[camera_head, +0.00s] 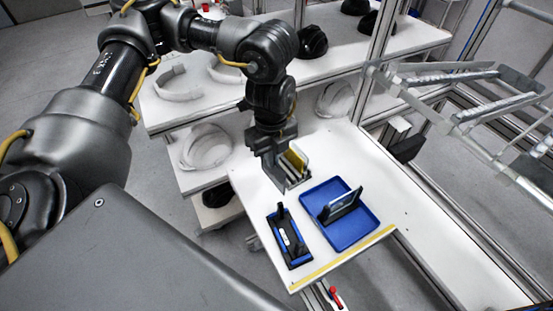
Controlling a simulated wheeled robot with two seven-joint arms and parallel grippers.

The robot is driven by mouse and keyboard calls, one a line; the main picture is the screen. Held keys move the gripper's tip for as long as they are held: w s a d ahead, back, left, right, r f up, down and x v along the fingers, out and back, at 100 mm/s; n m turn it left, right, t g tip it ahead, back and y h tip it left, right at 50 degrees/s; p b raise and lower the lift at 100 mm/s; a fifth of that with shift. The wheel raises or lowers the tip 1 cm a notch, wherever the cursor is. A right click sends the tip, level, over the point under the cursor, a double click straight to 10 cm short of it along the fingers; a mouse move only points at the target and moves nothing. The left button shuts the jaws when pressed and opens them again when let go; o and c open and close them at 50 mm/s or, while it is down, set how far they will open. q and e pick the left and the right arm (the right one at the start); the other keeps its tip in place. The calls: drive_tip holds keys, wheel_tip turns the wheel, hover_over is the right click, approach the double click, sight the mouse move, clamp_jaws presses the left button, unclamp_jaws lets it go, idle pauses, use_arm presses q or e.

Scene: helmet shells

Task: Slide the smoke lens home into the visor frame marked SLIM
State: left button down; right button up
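My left gripper (277,160) points down over a small grey rack (288,184) at the back left of the white table. The rack holds thin upright plates, one of them yellow (296,157). The gripper hides part of the rack, and I cannot tell whether its fingers are apart or hold a plate. A black-and-blue fixture (296,250) with upright black posts lies at the front left. A dark upright frame with a pale greyish panel (341,206) stands tilted in a blue tray (365,227). I cannot read a SLIM mark or single out the smoke lens. My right gripper is out of view.
White helmet shells (206,147) and black ones (312,41) sit on shelves behind and to the left. Metal posts and rails stand at the right. A yellow strip (340,259) marks the table's front edge. The table right of the tray is clear.

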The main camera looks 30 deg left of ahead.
use_arm(q)
drive_tip(key=n+b, duration=0.1)
drive_tip(key=n, duration=0.4)
drive_tip(key=w+d+f+n+b, duration=0.1)
drive_tip(key=n, duration=0.5)
drive_tip(key=w+d+f+n+b, duration=0.1)
drive_tip(key=n, duration=0.5)
drive_tip(key=shift+d+f, duration=0.1)
drive_tip(key=shift+d, duration=0.1)
drive_tip(key=shift+s, duration=0.1)
